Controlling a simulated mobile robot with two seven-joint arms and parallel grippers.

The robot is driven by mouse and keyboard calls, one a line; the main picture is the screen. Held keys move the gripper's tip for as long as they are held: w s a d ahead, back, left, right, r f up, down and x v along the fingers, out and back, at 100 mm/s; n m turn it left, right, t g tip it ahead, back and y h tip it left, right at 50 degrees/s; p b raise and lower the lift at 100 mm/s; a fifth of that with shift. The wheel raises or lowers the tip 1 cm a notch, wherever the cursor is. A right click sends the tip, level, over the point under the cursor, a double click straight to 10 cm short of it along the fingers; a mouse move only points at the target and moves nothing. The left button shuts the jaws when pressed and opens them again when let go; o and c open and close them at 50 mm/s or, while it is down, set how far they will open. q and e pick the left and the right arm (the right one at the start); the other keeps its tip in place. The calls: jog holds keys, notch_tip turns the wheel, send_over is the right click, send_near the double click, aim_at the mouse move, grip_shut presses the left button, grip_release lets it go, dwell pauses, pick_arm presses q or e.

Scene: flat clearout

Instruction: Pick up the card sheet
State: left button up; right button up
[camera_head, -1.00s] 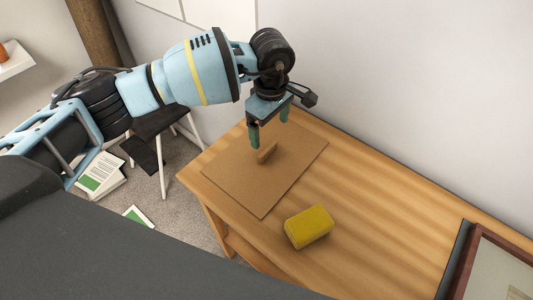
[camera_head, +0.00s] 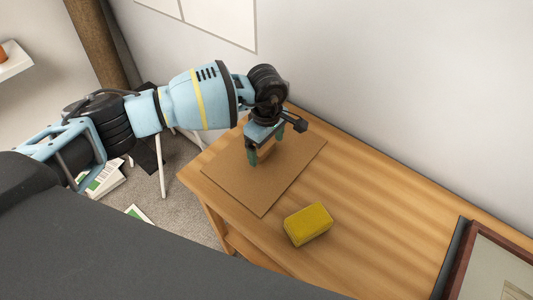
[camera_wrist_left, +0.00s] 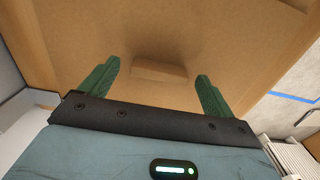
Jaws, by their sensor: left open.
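The card sheet (camera_head: 262,193) is a flat brown sheet lying on the wooden table. A raised brown tab stands on it; the tab (camera_wrist_left: 159,71) shows in the left wrist view between the fingers. My left gripper (camera_head: 266,150) is over the sheet in the head view, pointing down, with the tab partly hidden behind its fingers. In the left wrist view my left gripper (camera_wrist_left: 156,80) is open, with one green finger on each side of the tab and gaps to both. My right gripper is not in view.
A yellow block (camera_head: 308,224) sits on the table (camera_head: 375,232) in front of the sheet, to the right. A framed picture (camera_head: 495,265) lies at the right end. The wall runs behind the table. Papers (camera_head: 104,178) lie on the floor at left.

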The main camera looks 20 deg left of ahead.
aim_at(266, 148)
pick_arm(q)
jog(key=c, duration=1.1)
notch_tip(266, 148, up, 10)
jog(key=shift+r, duration=0.1)
